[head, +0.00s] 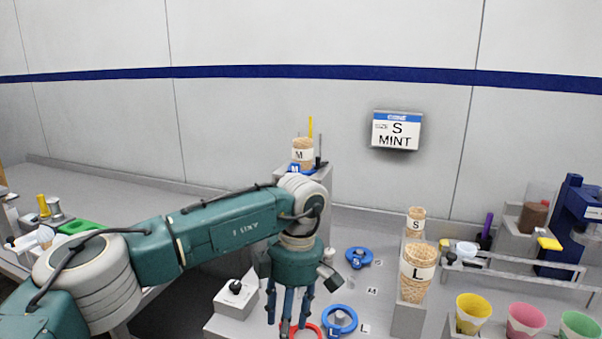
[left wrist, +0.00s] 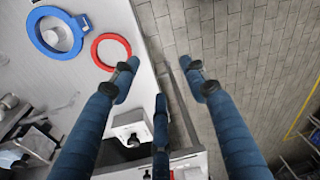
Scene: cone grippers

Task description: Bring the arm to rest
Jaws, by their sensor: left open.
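My left arm (head: 220,230) reaches in from the left in the head view, bent down at the wrist. Its gripper (head: 287,318) hangs fingers down over the front of the counter, near the red ring (head: 308,331). In the left wrist view the gripper's (left wrist: 160,78) fingers are spread, with nothing between them. Paving and the counter's edge show beyond the fingers. The red ring (left wrist: 94,45) and the large blue ring (left wrist: 34,36) lie on the counter at upper left there. My right gripper is in neither view.
A switch box (head: 235,298) stands left of the gripper. Cone stacks marked M (head: 303,154), S (head: 416,223) and L (head: 417,272) stand behind and right. Yellow (head: 473,313), pink (head: 525,320) and green (head: 580,325) cups are at front right. A sign (head: 396,131) reads S MINT.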

